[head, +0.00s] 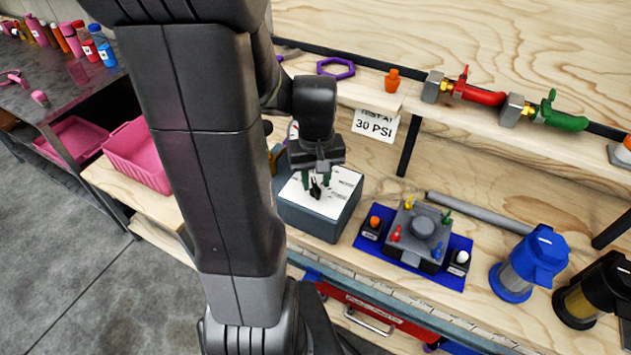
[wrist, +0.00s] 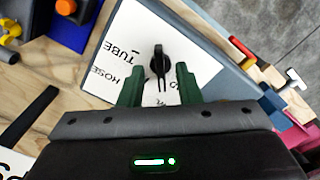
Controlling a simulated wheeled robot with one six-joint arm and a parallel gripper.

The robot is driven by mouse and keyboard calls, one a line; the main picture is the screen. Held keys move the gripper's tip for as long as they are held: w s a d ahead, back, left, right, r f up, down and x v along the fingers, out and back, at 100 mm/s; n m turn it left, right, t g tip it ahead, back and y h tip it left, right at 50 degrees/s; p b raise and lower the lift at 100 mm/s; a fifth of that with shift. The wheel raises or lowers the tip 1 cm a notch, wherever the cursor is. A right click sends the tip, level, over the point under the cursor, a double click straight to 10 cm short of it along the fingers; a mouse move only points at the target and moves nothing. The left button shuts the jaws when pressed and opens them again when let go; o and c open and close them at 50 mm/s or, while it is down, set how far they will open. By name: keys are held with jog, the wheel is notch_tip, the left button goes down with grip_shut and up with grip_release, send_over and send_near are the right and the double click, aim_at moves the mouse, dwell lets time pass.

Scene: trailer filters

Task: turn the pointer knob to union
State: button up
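The black pointer knob (wrist: 160,62) stands on a white label plate (wrist: 125,27) on top of a grey-blue box (head: 318,222). In the wrist view the words TUBE and HOSE read upside down to the left of the knob. Another word by the right finger is partly hidden, and I cannot read union. My gripper (wrist: 160,76) has green fingers spread apart, one on each side of the knob, with gaps showing. In the head view my gripper (head: 316,182) is above the plate and hides most of the knob.
Right of the box, a blue mat (head: 451,279) holds a grey fixture (head: 418,236) with coloured knobs. Blue (head: 535,262) and black (head: 598,288) filter housings stand farther right. A shelf above carries red (head: 478,94) and green (head: 563,119) valves. A pink bin (head: 138,155) is at left.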

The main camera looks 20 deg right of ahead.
jog(key=shift+f, duration=0.85)
jog(key=shift+c, duration=0.2)
grip_shut()
jog(key=shift+m, duration=0.3)
jog(key=m, duration=0.3)
jog(key=shift+a, duration=0.15)
jog(key=shift+w+a+m, duration=0.1)
jog(key=shift+m, duration=1.9)
